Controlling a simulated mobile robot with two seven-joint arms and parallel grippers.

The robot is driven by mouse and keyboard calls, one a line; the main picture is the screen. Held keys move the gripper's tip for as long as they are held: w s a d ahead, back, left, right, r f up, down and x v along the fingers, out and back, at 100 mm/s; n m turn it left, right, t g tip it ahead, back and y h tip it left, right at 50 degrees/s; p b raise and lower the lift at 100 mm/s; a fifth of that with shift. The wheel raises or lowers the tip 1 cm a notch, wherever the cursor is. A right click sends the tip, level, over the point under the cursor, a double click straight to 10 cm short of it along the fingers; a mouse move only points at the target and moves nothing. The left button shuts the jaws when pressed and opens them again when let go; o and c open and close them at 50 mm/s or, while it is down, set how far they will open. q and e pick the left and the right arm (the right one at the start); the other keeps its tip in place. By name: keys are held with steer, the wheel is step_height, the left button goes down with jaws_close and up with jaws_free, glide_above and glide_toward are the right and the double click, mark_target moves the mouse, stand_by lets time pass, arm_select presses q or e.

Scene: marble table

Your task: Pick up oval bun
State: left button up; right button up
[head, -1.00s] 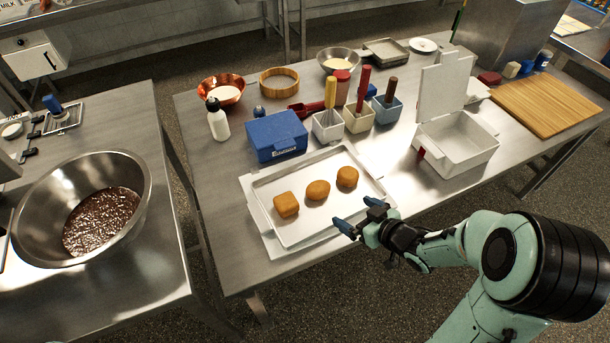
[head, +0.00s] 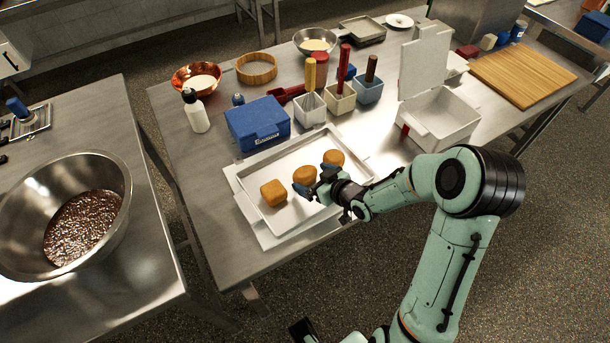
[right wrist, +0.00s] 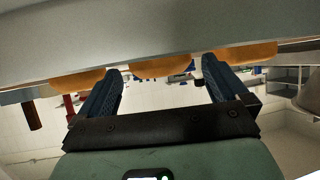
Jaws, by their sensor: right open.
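Three golden-brown buns lie in a row on a pale metal tray (head: 281,226). The left one (head: 273,193) is squarish; the middle bun (head: 305,174) looks oval; the right bun (head: 333,158) is rounded. My right gripper (head: 314,183) is open at the near side of the middle bun, its fingers partly covering that bun. In the right wrist view, the middle bun (right wrist: 160,67) shows between the two spread fingers (right wrist: 160,83), with a bun on either side. Whether the fingers touch it cannot be told.
A blue box (head: 257,124) stands just behind the tray. Several small containers with upright handles, one of them white (head: 310,109), stand behind to the right. An open white box (head: 438,120) is right of the tray. A large steel bowl (head: 113,190) sits on the left table.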

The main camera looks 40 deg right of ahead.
steer(key=x, duration=0.2)
steer(key=shift+w+f, duration=0.15)
steer(key=shift+w, duration=0.2)
steer(key=c, duration=0.9)
